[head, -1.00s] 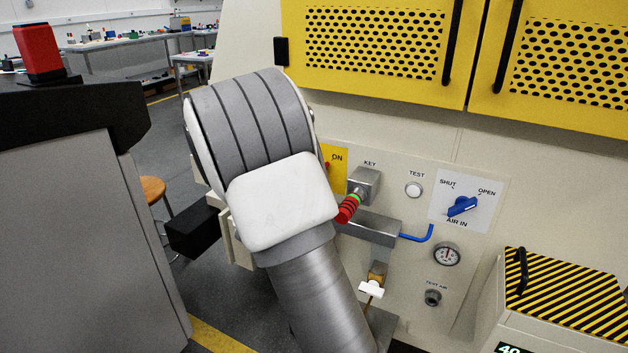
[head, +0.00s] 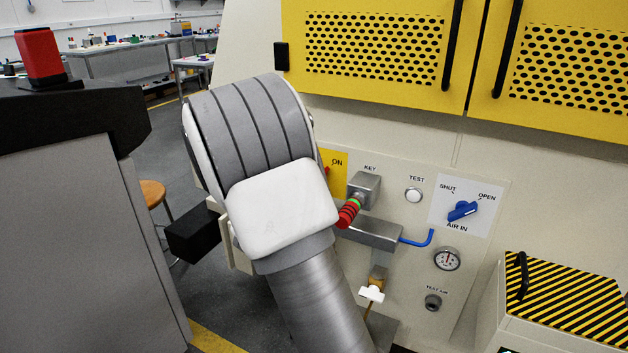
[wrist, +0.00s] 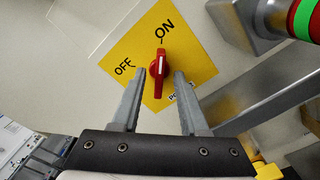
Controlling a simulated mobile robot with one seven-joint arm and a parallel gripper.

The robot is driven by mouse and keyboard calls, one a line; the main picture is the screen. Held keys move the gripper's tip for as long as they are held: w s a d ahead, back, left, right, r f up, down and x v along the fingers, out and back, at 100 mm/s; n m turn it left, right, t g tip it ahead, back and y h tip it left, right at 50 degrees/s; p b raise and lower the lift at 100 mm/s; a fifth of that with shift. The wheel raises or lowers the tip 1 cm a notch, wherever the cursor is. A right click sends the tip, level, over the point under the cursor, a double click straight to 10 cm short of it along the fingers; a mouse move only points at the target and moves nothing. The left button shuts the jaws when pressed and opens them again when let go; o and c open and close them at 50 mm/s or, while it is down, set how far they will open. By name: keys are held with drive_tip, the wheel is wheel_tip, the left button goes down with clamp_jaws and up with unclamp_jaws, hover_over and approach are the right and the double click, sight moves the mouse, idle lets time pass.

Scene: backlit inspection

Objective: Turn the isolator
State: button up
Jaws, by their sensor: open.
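The isolator is a red rotary handle (wrist: 157,70) on a yellow plate (wrist: 190,50) marked ON and OFF. In the wrist view the handle stands nearly upright in the picture, its tip towards ON. My gripper (wrist: 159,73) is open, with one fingertip on each side of the handle and a visible gap on both sides. I cannot tell how far the fingertips are from the plate. In the head view my arm hides the gripper and most of the yellow plate (head: 339,170); only a sliver of red shows.
A grey key box (head: 364,188) with a red-and-green-banded piece sits right of the plate. A metal bar (head: 370,232) juts out below it. A blue AIR IN knob (head: 462,210) and a gauge (head: 446,258) are further right. A grey cabinet (head: 80,220) stands at left.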

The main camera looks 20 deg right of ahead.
drive_tip(key=p+v, duration=0.3)
drive_tip(key=v, duration=1.4)
drive_tip(key=s+d+r+m+g+y, duration=0.2)
drive_tip(key=s+d+m+g, duration=0.7)
drive_tip(key=s, duration=0.3)
drive_tip(key=s+a+m+y, duration=0.5)
drive_tip(key=s+y, duration=0.2)
drive_tip(key=s, duration=0.1)
drive_tip(key=s+a+r+m+t+y, duration=0.2)
drive_tip(key=a+r+t+y, duration=0.2)
drive_tip(key=a+r+y, duration=0.15)
wheel_tip(320, 180, up, 22)
drive_tip(key=p, duration=2.1)
drive_tip(key=shift+w+a+f+p, duration=0.15)
drive_tip(key=shift+a+f+p, duration=0.05)
drive_tip(key=shift+a+p, duration=0.2)
